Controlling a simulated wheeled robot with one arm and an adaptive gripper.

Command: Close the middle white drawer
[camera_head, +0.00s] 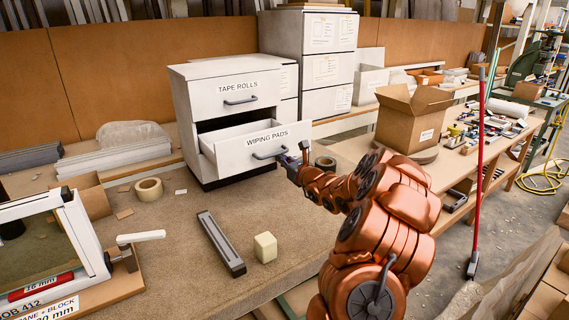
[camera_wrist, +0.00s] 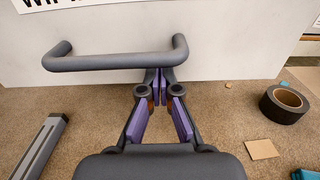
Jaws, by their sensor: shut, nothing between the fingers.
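A white cabinet (camera_head: 226,123) stands on the bench with two labelled drawers. The upper one, the TAPE ROLLS drawer (camera_head: 237,91), is flush with the cabinet. The lower one, the WIPING PADS drawer (camera_head: 238,148), is pulled out, with a dark gap above it. Its grey bar handle (camera_head: 270,154) also shows in the wrist view (camera_wrist: 115,62). My gripper (camera_head: 287,161) is at the right part of this drawer's front, fingers shut and empty. In the wrist view the fingertips (camera_wrist: 160,75) are by the handle's right end, close to the white front; I cannot tell whether they touch it.
A dark tape roll (camera_head: 325,163) lies right of my gripper. A grey metal bar (camera_head: 221,243), a cream block (camera_head: 265,247) and a tan tape roll (camera_head: 148,189) lie on the bench. A cardboard box (camera_head: 409,119) stands at right. Bench in front of the drawer is mostly clear.

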